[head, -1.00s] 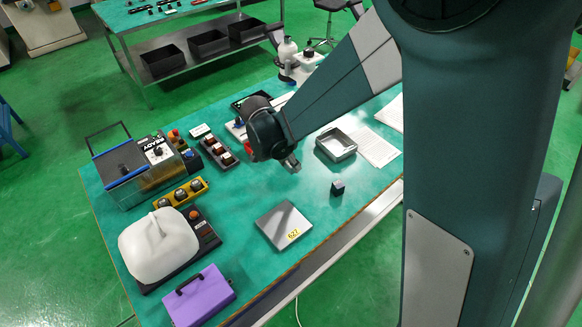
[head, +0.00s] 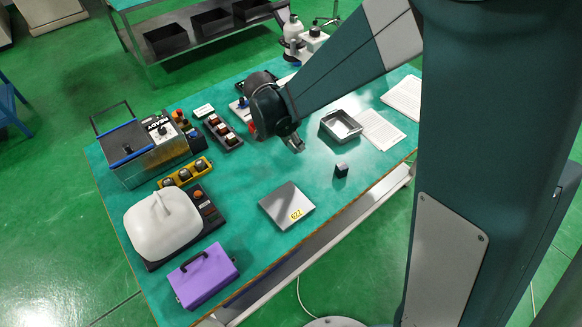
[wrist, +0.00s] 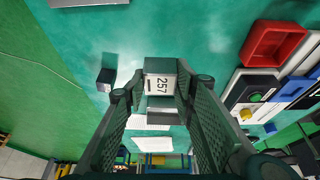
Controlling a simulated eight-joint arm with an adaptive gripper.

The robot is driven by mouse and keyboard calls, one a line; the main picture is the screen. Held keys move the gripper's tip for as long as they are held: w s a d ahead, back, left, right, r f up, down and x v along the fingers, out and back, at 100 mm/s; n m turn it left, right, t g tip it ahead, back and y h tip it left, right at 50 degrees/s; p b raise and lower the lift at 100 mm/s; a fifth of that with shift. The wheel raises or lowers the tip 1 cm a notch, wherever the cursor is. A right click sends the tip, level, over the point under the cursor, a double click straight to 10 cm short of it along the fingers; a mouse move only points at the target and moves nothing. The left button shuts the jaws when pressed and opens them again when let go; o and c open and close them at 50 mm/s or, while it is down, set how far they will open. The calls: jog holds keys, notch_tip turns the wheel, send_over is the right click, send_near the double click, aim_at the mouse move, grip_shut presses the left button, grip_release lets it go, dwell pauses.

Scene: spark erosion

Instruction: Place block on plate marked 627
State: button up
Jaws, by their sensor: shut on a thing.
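My gripper (wrist: 160,88) is shut on a small block (wrist: 160,84) whose pale face reads 257 in the wrist view. In the head view my gripper (head: 297,146) hangs above the table, behind the plate in the picture, and its block is hard to make out. The grey square plate (head: 281,200), with a yellow label that appears to read 627, lies flat and empty near the front edge. A grey edge at the top of the wrist view appears to be this plate (wrist: 90,2).
A dark block (head: 341,170) stands on the table right of the plate; it also shows in the wrist view (wrist: 106,78). A metal tray (head: 327,126) is behind it. A purple case (head: 204,277) and a white-covered device (head: 162,225) are left. Green table around the plate is clear.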

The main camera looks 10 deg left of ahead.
jog(key=s+a+r+m+g, duration=0.1)
jog(key=s+m, duration=0.3)
jog(key=s, duration=1.4)
jog(key=shift+a+r+h, duration=0.25)
jog(key=shift+r+h, duration=0.15)
jog(key=shift+r, duration=0.05)
jog(key=shift+w+f, duration=0.1)
send_over(290, 203)
jog(key=a, duration=0.2)
jog(key=shift+s+d+f+b, duration=0.1)
jog(key=shift+s+f+b, duration=0.05)
jog(key=shift+f, duration=0.8)
jog(key=shift+s+d+f+b, duration=0.1)
jog(key=shift+f+b, duration=0.05)
jog(key=shift+f, duration=0.8)
jog(key=shift+s+f+b, duration=0.15)
jog(key=shift+f, duration=0.8)
jog(key=shift+f, duration=0.1)
jog(key=shift+f+b, duration=0.45)
jog(key=shift+f, duration=1.5)
jog(key=shift+f, duration=0.2)
jog(key=o, duration=1.2)
jog(key=shift+r, duration=0.2)
